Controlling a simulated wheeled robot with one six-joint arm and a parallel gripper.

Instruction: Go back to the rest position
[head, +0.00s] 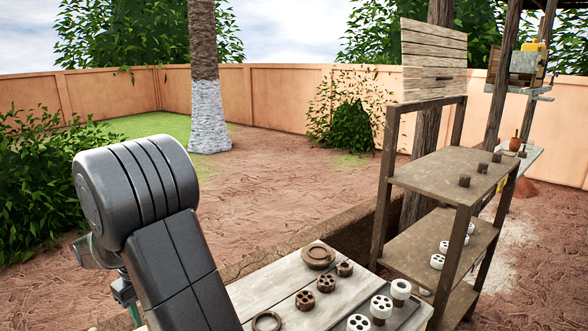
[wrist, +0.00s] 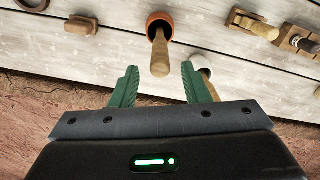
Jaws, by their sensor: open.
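My gripper (wrist: 158,88) shows in the wrist view with its two green fingers spread apart and nothing between them. Beyond the fingertips, a wooden handle (wrist: 159,55) stands in an orange-brown pot (wrist: 160,20) on a pale plank table (wrist: 100,52). The handle's near end lies close to the gap between the fingers in the picture; I cannot tell the distance.
The plank table (head: 283,288) holds several brown and white round pieces. A wooden shelf (head: 440,175) with small pieces stands to its right. A palm trunk (head: 207,110) and a wall (head: 280,95) are farther back. Open dirt ground (head: 270,170) lies behind the table.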

